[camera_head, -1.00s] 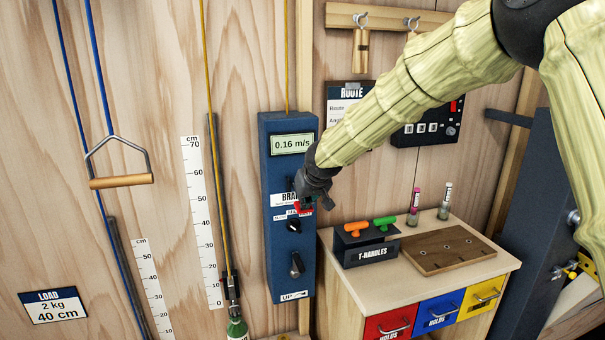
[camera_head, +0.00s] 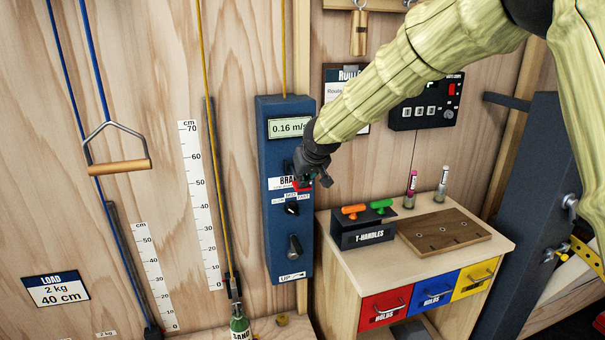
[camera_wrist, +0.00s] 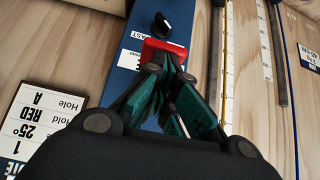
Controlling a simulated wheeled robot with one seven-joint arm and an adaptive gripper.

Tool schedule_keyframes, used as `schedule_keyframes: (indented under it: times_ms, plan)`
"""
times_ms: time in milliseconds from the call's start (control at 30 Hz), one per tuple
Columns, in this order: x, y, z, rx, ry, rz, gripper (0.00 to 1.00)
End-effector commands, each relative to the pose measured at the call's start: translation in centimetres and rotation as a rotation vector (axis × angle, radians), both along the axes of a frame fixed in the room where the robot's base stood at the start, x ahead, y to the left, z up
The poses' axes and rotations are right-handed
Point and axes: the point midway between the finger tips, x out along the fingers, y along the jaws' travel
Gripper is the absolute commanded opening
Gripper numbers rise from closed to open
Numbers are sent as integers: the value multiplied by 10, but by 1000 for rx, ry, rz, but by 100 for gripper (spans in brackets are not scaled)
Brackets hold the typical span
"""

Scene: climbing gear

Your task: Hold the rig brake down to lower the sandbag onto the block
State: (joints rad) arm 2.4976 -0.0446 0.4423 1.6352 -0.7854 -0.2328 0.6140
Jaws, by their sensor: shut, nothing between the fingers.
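The blue rig panel (camera_head: 288,245) stands against the wall, with a display (camera_head: 290,128) reading 0.16 m/s. The red brake lever (camera_head: 302,187) sits below the "BRAKE" label. My gripper (camera_head: 308,182) is at the lever, its fingers closed. In the wrist view, the shut fingertips (camera_wrist: 166,62) are against or just at the red lever (camera_wrist: 165,47); contact itself is hard to tell. The green sandbag (camera_head: 239,326) hangs upright on the yellow rope (camera_head: 217,170), low beside the ruler.
A white cm ruler (camera_head: 200,205) stands left of the rope. A wooden cabinet (camera_head: 340,290) with coloured drawers stands right of the panel, carrying a T-handles box (camera_head: 362,236) and a wooden board (camera_head: 443,233). A wooden pull handle (camera_head: 119,167) hangs at left.

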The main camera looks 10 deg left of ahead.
Motion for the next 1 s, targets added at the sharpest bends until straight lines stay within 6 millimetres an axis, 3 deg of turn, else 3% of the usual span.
schedule_keyframes:
  times_ms: [133,233,1000]
  plan:
    - [-3,-2,22,1,0,-1,0]
    - [-11,-6,21,1,0,-1,0]
    - [-78,-35,68,1,-1,-2,0]
